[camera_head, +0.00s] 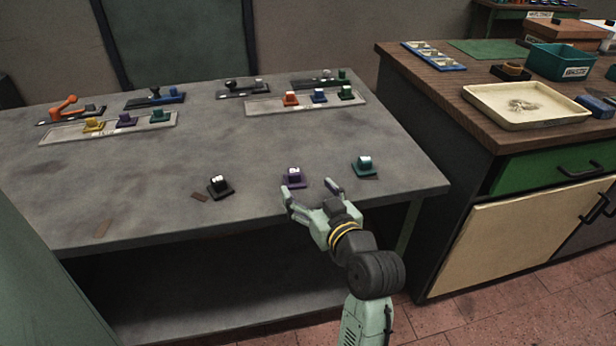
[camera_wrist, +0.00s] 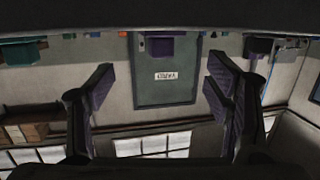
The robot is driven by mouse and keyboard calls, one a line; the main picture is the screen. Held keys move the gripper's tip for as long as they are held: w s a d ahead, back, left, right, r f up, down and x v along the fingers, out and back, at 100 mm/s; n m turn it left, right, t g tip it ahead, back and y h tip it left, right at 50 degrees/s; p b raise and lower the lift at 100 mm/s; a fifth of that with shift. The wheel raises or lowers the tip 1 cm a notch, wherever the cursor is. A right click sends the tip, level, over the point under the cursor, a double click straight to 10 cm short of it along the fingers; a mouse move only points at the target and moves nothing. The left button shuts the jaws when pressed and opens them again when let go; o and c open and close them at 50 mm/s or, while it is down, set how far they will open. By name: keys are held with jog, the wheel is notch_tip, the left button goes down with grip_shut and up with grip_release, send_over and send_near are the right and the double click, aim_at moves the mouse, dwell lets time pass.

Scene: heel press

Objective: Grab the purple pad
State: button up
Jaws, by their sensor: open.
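A purple pad (camera_head: 294,177) with a small white mark on top stands near the front edge of the grey table, between a black pad (camera_head: 219,186) and a teal pad (camera_head: 364,166). My gripper (camera_head: 309,190) is open and empty, low at the table's front edge. Its fingers point toward the table, with the purple pad just beyond the left fingertip. In the wrist view, which appears upside down, the purple pad (camera_wrist: 157,46) shows at top centre between the spread fingers (camera_wrist: 160,85), apart from them. Another purple pad (camera_head: 126,120) sits in the left tray.
A left tray (camera_head: 60,137) and a right tray (camera_head: 262,109) hold coloured pads farther back, with lever devices (camera_head: 242,89) behind them. The middle of the grey table (camera_head: 215,145) is clear. A wooden-topped cabinet (camera_head: 460,115) stands to the right.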

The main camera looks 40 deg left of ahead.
aim_at(297, 176)
jog(key=p+x, duration=0.1)
jog(key=x, duration=0.3)
jog(key=shift+s+r, duration=0.1)
jog(key=shift+r, duration=0.05)
jog(key=p+x, duration=0.2)
jog(key=x, duration=0.1)
jog(key=shift+w+a, duration=0.25)
jog(key=shift+w+a+f, duration=0.25)
jog(key=shift+w+a, duration=0.05)
jog(key=shift+a, duration=0.15)
jog(key=shift+c, duration=0.4)
grip_shut()
